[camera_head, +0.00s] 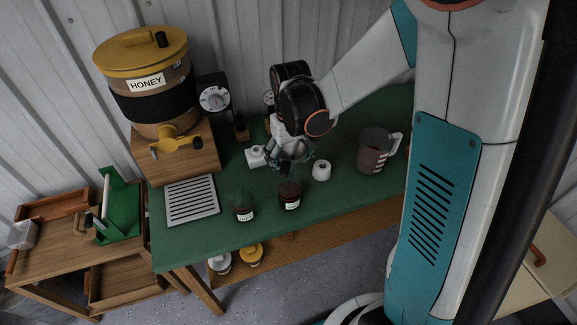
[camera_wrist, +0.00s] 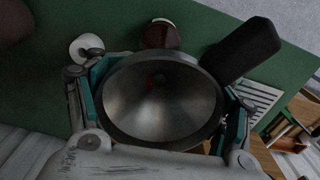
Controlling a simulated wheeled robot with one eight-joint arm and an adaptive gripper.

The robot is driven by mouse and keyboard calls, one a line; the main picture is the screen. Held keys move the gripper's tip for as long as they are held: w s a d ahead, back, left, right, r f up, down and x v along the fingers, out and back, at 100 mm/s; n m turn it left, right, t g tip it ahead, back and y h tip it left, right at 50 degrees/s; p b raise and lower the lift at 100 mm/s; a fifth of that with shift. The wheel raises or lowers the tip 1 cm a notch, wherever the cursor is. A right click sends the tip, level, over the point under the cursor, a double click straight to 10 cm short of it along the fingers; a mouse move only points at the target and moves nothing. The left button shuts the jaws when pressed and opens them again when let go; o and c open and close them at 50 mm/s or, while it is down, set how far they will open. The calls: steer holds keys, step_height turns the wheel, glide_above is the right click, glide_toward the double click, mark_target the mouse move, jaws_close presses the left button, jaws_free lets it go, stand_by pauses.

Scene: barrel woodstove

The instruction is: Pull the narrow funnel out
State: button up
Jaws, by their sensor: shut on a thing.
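The funnel (camera_wrist: 162,100) is a grey metal cone, seen into its wide round mouth in the wrist view. My gripper (camera_wrist: 165,88) is shut on it, with a teal-padded finger at each side of the rim. The funnel's narrow end is hidden from the wrist view. In the head view my gripper (camera_head: 291,158) is over the back middle of the green table. There the funnel is small and mostly hidden among the fingers, and I cannot tell whether its spout is inside anything.
A green table (camera_head: 235,228) holds two dark jars (camera_head: 244,206) (camera_head: 290,196), a white roll (camera_head: 321,170), a measuring jug (camera_head: 374,150) and a slatted tray (camera_head: 192,200). A honey barrel (camera_head: 150,85) stands on a wooden block at left. The front table edge is clear.

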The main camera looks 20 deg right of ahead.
steer(key=shift+r+p, duration=1.1)
steer(key=shift+r, duration=0.4)
